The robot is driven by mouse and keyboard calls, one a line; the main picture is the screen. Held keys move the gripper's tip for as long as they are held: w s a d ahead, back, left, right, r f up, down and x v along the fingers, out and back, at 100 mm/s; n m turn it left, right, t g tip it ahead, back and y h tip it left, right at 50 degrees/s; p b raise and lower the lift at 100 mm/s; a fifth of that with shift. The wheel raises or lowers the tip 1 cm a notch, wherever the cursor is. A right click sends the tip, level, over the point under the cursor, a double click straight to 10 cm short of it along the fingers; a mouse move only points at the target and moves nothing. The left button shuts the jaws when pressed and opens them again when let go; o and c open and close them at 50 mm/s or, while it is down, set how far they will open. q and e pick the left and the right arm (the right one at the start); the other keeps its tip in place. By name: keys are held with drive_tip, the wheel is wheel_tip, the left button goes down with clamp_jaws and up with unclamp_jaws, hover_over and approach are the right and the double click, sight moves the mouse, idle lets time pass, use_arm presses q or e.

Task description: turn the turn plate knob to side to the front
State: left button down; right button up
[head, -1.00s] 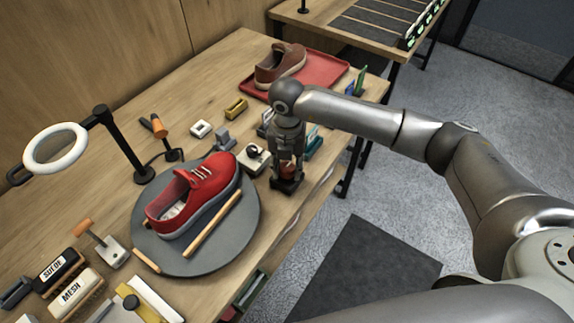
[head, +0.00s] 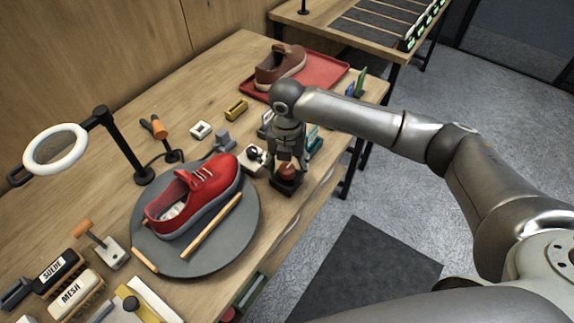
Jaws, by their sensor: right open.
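The turn plate (head: 245,228) is a round grey disc on the wooden table. My right gripper (head: 287,160) points down, open, right of this box. My left gripper is out of view.
A red tray (head: 325,72) with a brown shoe (head: 280,66) is at the back. A ring lamp (head: 56,148) stands at left. SUEDE and MESH brushes (head: 75,294) lie at front left. Small tools crowd the plate; the table's right edge is close to my gripper.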

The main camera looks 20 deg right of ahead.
sight(287, 168)
wheel_tip(287, 168, up, 12)
idle(0.5)
idle(0.3)
